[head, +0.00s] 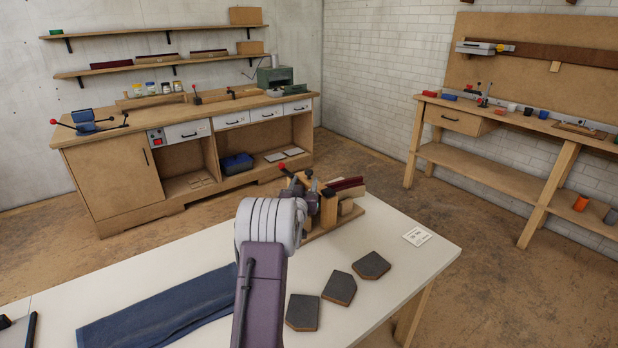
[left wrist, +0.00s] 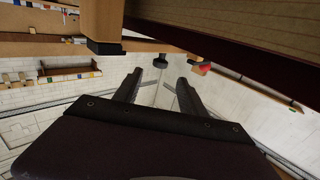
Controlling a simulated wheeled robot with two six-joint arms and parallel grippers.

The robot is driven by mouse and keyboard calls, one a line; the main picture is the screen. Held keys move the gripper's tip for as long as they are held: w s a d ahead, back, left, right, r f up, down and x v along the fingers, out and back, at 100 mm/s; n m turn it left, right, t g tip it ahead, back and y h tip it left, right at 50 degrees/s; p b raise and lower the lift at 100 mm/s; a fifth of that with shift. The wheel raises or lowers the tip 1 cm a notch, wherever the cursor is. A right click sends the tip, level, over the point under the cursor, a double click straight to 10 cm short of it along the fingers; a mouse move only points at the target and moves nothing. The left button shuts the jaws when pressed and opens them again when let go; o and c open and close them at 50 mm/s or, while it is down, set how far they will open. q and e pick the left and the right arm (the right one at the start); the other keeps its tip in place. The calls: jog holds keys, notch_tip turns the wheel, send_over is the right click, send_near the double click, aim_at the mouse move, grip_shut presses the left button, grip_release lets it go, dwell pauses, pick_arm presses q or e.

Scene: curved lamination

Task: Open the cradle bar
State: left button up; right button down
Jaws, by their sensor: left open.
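A wooden fixture (head: 328,212) stands on the white table, with a red knob (head: 283,166) on its left side and dark red curved strips (head: 347,184) at its right. Which part is the cradle bar I cannot tell for sure. My left gripper is at the near left of the fixture in the head view, mostly hidden behind my own wrist. In the left wrist view my left gripper (left wrist: 160,76) is open, with nothing between its fingers. Beyond its fingertips are a dark round end and a red knob (left wrist: 205,68). A wooden part (left wrist: 102,18) and a dark red strip are close above. My right gripper is out of view.
The white table (head: 375,300) carries a folded blue cloth (head: 160,310), three dark-topped wooden pieces (head: 371,265) and a small white card (head: 417,236). A wooden workbench (head: 120,180) stands along the back wall, another bench (head: 540,130) at the right. The table's right front is clear.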

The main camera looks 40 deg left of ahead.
aim_at(308, 173)
pick_arm(q)
jog(key=x, duration=0.8)
jog(key=shift+w+a+f, duration=0.1)
jog(key=shift+w+a, duration=0.05)
jog(key=shift+w, duration=0.15)
grip_shut()
dwell(1.0)
